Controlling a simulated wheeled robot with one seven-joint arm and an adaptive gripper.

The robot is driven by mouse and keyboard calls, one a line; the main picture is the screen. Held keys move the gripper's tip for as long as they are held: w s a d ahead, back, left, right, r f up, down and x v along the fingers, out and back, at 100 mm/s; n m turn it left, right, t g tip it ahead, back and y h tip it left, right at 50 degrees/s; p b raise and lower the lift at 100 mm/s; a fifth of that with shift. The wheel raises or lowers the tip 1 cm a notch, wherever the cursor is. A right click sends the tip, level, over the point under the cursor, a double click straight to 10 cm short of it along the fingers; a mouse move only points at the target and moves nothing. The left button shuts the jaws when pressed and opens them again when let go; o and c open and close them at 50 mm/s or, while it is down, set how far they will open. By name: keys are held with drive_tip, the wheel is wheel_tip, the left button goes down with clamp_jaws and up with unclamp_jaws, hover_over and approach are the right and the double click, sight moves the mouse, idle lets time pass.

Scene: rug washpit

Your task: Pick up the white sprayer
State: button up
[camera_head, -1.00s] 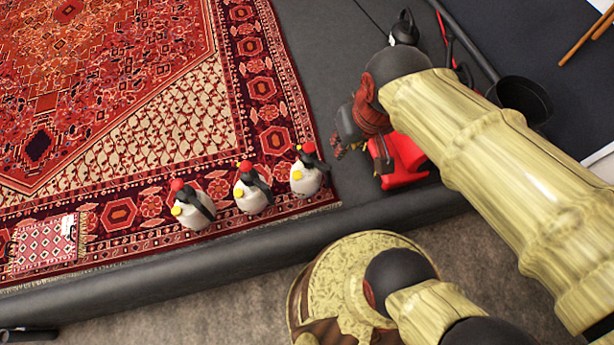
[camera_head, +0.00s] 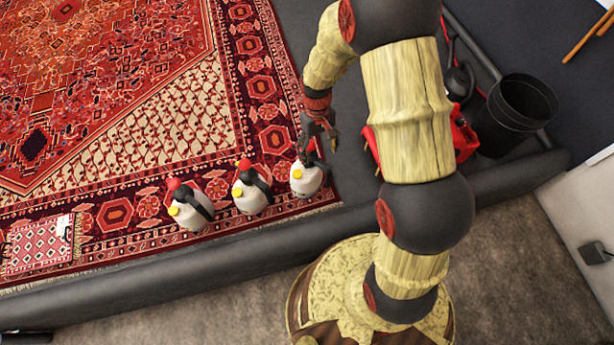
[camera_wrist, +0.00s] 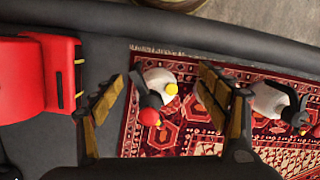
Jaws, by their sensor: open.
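Three similar white sprayers with black handles, red caps and yellow knobs stand in a row on the patterned rug's edge: a left one (camera_head: 188,212), a middle one (camera_head: 249,198) and a right one (camera_head: 305,182). My gripper (camera_head: 318,130) is open and empty, just behind and above the right sprayer, partly covering its top. In the wrist view, that sprayer (camera_wrist: 158,78) shows between the spread fingers of my gripper (camera_wrist: 160,88), apparently beyond their tips. The middle sprayer (camera_wrist: 270,100) shows beyond the right finger.
A red machine (camera_head: 464,138) stands to the right, partly hidden by my arm; it also shows in the wrist view (camera_wrist: 35,80). A black bucket (camera_head: 515,105) is beyond it. A dark curb (camera_head: 230,245) runs in front. A small rug (camera_head: 38,250) lies at left.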

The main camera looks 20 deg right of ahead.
drive_tip(key=w+f+n, duration=0.2)
drive_tip(key=w+f, duration=0.3)
drive_tip(key=f, duration=0.5)
drive_tip(key=n+t, duration=0.1)
drive_tip(key=t, duration=0.1)
approach(310, 154)
drive_tip(key=shift+s+a, duration=0.15)
drive_tip(key=shift+a, duration=0.15)
drive_tip(key=shift+f+n, duration=0.15)
drive_tip(key=shift+n, duration=0.15)
drive_tip(key=f+b, duration=0.1)
drive_tip(key=f, duration=0.1)
drive_tip(key=f+b, duration=0.1)
drive_tip(key=f, duration=0.2)
drive_tip(key=f+b, duration=0.1)
drive_tip(key=f, duration=0.1)
drive_tip(key=shift+d+f+b, duration=0.25)
drive_tip(key=shift+f+b, duration=0.1)
drive_tip(key=shift+b, duration=0.05)
drive_tip(key=shift+c, duration=0.9)
drive_tip(key=shift+s, duration=0.1)
clamp_jaws()
drive_tip(key=shift+r, duration=0.15)
